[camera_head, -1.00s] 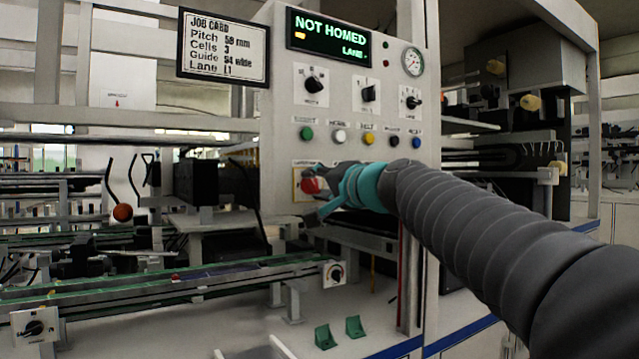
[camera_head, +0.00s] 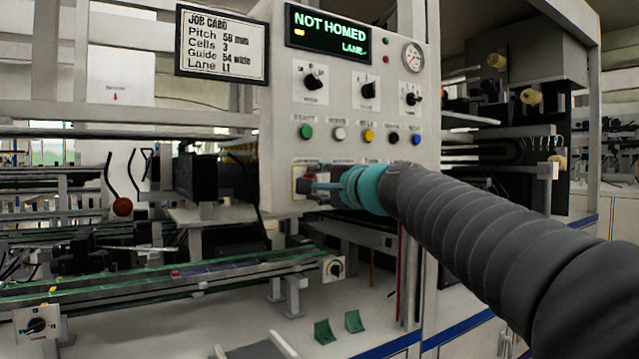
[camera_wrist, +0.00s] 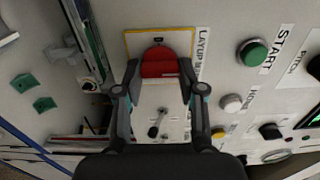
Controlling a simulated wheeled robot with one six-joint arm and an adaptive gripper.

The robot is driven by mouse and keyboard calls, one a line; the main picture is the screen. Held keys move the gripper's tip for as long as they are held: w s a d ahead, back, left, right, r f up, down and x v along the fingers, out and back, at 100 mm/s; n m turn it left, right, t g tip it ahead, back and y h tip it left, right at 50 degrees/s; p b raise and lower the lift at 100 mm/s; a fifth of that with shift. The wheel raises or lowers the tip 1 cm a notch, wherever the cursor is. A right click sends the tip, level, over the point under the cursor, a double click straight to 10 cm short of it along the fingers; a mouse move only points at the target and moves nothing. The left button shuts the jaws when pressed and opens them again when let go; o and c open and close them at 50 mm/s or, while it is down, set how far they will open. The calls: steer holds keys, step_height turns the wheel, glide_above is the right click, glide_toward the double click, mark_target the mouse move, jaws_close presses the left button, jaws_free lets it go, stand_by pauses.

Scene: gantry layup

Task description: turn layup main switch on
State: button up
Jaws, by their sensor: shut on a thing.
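The layup main switch is a red knob (camera_wrist: 160,62) on a yellow-edged plate, beside a label beginning "LAYUP M". In the head view its plate (camera_head: 297,182) shows at the panel's lower left, with the knob mostly hidden by my gripper. My gripper (camera_wrist: 158,78) has one finger on each side of the red knob and is shut on it. In the head view my gripper (camera_head: 322,186) reaches the panel from the right. The switch's on and off marks cannot be read.
The panel display (camera_head: 328,36) reads "NOT HOMED" with a small orange mark. Above the switch is a row of buttons, including a green START button (camera_head: 306,132), with several black selector knobs higher up. A conveyor rail (camera_head: 170,285) runs below left. Two green brackets (camera_head: 324,332) sit on the bench.

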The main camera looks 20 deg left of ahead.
stand_by(0.3)
steer(key=o, duration=1.1)
steer(key=shift+o, duration=0.2)
steer(key=v, duration=1.2)
